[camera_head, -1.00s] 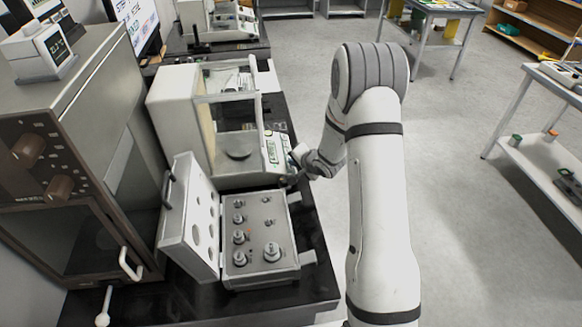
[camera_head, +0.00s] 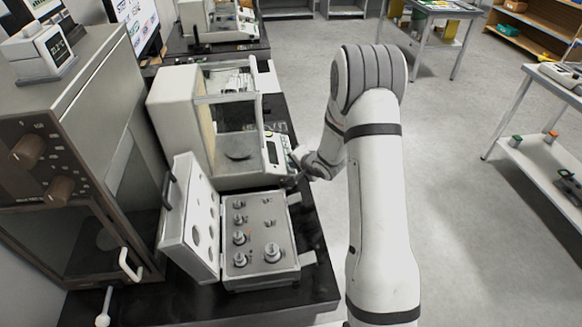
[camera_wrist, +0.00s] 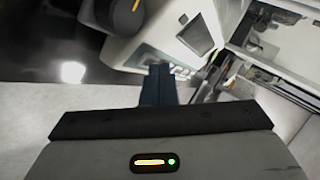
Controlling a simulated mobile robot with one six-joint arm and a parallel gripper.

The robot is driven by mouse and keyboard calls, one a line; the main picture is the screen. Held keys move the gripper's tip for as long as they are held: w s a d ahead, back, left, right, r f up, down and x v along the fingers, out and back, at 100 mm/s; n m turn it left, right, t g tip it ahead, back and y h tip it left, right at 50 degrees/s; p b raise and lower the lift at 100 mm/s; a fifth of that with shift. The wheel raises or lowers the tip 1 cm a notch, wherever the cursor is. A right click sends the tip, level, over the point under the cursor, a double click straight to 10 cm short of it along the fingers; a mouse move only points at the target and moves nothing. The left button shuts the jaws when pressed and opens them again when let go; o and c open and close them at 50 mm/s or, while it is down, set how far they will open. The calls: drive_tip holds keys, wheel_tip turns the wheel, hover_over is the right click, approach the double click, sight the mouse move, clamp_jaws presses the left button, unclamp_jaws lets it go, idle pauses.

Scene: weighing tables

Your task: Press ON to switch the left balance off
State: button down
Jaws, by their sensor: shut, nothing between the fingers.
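A white balance (camera_head: 180,118) with a glass draft chamber and a round pan stands on the near black table in the head view. Its small display (camera_head: 271,151) looks dark, and in the wrist view the display (camera_wrist: 197,36) is a dark grey panel on the white housing. My gripper (camera_head: 289,182) is at the balance's front right corner, low by the front panel. In the wrist view my gripper (camera_wrist: 158,70) is shut and empty, with its tips close to the housing's edge. I cannot tell whether they touch it. The ON key is not distinguishable.
An open weight case (camera_head: 285,262) with several metal weights stands in front of the balance. A brown-fronted oven (camera_head: 60,160) is at left. Another balance (camera_head: 197,22) stands on the table behind. The floor right of my arm is clear.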

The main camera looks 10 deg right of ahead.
drive_tip(key=shift+d+r+p, duration=0.2)
drive_tip(key=shift+r+p, duration=0.45)
drive_tip(key=r+p, duration=0.1)
drive_tip(key=d+r+p, duration=0.1)
drive_tip(key=r+p, duration=0.2)
drive_tip(key=p, duration=0.1)
drive_tip(key=shift+d+r, duration=0.3)
drive_tip(key=shift+d, duration=0.1)
idle(0.4)
